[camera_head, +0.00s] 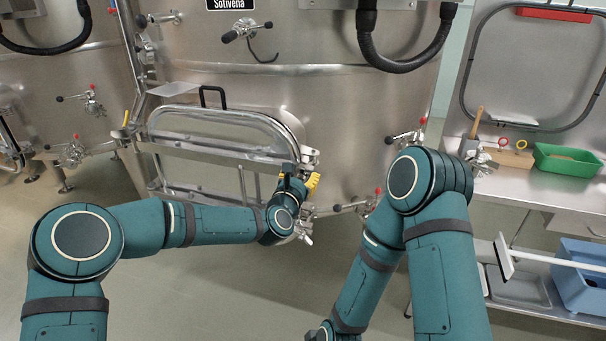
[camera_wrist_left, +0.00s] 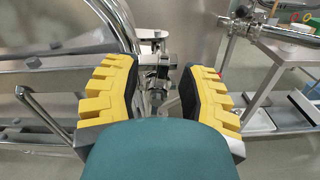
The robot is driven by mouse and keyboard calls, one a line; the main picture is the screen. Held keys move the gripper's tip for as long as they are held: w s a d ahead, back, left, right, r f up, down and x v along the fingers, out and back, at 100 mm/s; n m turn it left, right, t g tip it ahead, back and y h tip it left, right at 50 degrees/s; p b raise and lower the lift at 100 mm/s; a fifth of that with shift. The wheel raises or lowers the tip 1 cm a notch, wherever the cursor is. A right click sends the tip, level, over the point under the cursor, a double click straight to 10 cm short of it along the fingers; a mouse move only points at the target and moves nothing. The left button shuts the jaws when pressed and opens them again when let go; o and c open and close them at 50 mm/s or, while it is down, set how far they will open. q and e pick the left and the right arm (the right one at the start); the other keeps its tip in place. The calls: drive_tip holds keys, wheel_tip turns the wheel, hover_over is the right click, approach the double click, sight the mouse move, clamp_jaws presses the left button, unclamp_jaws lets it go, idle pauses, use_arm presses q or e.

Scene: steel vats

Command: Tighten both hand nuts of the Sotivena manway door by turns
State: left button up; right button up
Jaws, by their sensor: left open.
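The steel manway door (camera_head: 215,137) is swung against the front of the Sotivena vat (camera_head: 340,120), whose label (camera_head: 230,4) shows at the top. My left gripper (camera_head: 307,184) is at the door's right edge, its yellow fingers pointing to the vat. In the left wrist view my left gripper (camera_wrist_left: 158,92) is open. Metal fastener hardware (camera_wrist_left: 155,75) shows between and beyond its fingers, without visible grip. One fastener (camera_head: 309,157) shows just above the gripper, and a winged hand nut (camera_head: 304,232) just below it. My wrist partly hides this edge.
A bench (camera_head: 535,185) stands at right with a green bin (camera_head: 567,161); a blue crate (camera_head: 582,275) is on its lower shelf. Red-handled valves (camera_head: 405,137) stick out of the vat to the right of the door. The floor in front is clear.

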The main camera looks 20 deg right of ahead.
use_arm(q)
drive_tip(key=shift+w+d, duration=0.4)
drive_tip(key=shift+w, duration=0.2)
clamp_jaws()
